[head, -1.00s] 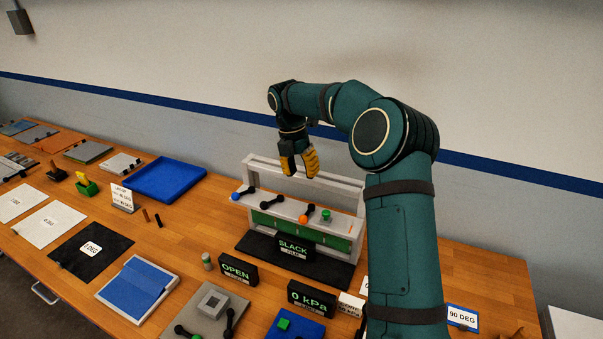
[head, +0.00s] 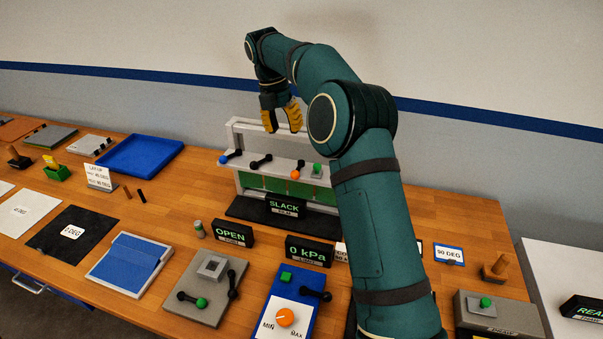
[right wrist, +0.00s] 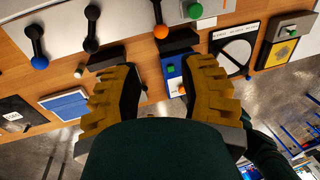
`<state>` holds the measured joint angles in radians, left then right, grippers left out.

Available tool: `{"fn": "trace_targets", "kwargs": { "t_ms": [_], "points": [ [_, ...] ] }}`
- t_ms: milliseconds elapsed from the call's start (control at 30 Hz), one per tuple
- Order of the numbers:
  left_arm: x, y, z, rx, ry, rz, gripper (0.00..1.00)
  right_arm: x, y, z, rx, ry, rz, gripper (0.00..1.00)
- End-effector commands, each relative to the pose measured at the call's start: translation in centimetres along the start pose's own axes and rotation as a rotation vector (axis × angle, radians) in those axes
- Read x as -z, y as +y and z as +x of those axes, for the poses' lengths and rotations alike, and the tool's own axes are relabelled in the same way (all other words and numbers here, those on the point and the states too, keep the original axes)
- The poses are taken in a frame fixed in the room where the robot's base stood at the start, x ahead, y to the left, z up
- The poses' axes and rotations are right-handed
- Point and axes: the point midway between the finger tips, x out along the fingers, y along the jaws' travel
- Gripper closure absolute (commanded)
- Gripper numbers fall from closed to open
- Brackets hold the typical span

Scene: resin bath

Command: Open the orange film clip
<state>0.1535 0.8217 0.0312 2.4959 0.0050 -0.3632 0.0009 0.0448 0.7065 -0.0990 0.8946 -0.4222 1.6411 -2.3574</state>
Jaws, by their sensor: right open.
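The orange film clip (head: 295,172), a short black lever with an orange ball end, sits on the light shelf of the film stand (head: 240,179), between a black-ended lever and a green button. Its orange ball (right wrist: 161,32) also shows near the top of the right wrist view, beyond the fingers. My right gripper (head: 281,122) is open and empty, with yellow fingers pointing down around the height of the stand's top rail, apart from the clip. Both spread fingers show in the right wrist view (right wrist: 158,88). My left gripper is not in view.
A blue-ended lever (head: 225,159) and a black-ended lever (head: 261,161) stand left of the clip. A SLACK sign (head: 285,207) stands before the stand. My right arm hides the stand's right end. A blue tray (head: 150,154) lies to the left.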

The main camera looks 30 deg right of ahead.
Motion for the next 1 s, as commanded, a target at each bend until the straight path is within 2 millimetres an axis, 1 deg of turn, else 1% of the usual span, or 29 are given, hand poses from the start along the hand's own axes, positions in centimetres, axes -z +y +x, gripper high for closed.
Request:
{"fn": "trace_targets", "kwargs": {
  "t_ms": [167, 500, 600, 700, 800, 1000],
  "points": [
    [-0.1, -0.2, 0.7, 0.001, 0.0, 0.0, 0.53, 0.0, -0.1, 2.3, 0.003, 0.002, 0.001, 0.59],
    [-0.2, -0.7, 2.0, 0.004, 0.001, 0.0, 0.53, 0.0, -0.1, 8.9, 0.003, 0.002, 0.002, 0.59],
    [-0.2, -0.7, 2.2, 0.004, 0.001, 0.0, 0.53, 0.0, -0.1, 10.6, 0.004, 0.002, 0.002, 0.59],
    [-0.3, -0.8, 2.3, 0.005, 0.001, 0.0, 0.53, 0.0, -0.1, 11.9, 0.003, 0.002, 0.002, 0.59],
    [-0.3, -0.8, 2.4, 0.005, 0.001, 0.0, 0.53, 0.0, -0.1, 12.9, 0.002, 0.001, 0.002, 0.59],
    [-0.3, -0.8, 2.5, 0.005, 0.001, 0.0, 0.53, 0.0, -0.1, 13.6, 0.001, 0.0, 0.003, 0.59]
  ]
}}
